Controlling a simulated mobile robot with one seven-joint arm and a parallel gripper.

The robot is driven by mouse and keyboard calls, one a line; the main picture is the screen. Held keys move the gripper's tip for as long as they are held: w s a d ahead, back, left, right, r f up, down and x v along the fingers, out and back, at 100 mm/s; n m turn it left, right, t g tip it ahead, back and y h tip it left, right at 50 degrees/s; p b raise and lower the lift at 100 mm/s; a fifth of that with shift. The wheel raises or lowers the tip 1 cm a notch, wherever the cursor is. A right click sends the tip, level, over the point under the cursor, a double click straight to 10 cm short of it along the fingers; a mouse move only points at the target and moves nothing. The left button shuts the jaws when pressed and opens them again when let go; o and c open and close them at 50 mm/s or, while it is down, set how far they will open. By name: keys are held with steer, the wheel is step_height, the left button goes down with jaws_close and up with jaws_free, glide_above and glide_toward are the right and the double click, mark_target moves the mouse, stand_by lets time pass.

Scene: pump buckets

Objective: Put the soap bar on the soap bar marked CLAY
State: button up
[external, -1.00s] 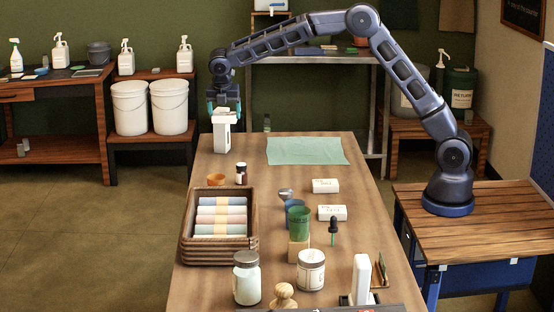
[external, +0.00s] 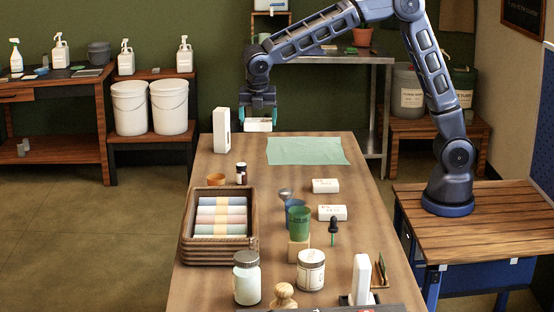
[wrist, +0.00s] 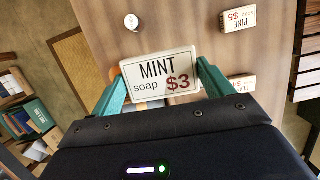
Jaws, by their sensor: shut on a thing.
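My gripper (external: 258,118) is shut on a white soap bar (external: 257,126), held level above the far end of the table. In the wrist view this bar (wrist: 158,77) reads MINT soap $3 and sits between the green fingertips. The soap bar marked CLAY (wrist: 242,84) lies right of it in the wrist view, its label upside down and partly cut off. A bar marked PINE (wrist: 238,18) lies above that. In the external view two white bars, a farther one (external: 325,186) and a nearer one (external: 332,212), lie on the table; their labels are too small to read.
A tall white block (external: 221,130) stands at the table's far left, beside my gripper. A green cloth (external: 308,151) lies at the far right. A wooden crate (external: 219,252), a green cup (external: 299,223) and jars (external: 247,283) stand nearer. The table between cloth and crate is mostly clear.

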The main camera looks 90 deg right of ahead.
steer(key=s+a, duration=1.1)
steer(key=s, duration=0.1)
glide_above(332, 207)
steer(key=a, duration=0.1)
steer(key=shift+n, duration=0.3)
steer(key=f, duration=2)
steer(key=shift+a+f, duration=0.1)
steer(key=shift+a, duration=0.1)
steer(key=shift+f, duration=0.1)
steer(key=o, duration=1)
steer(key=shift+o, duration=0.2)
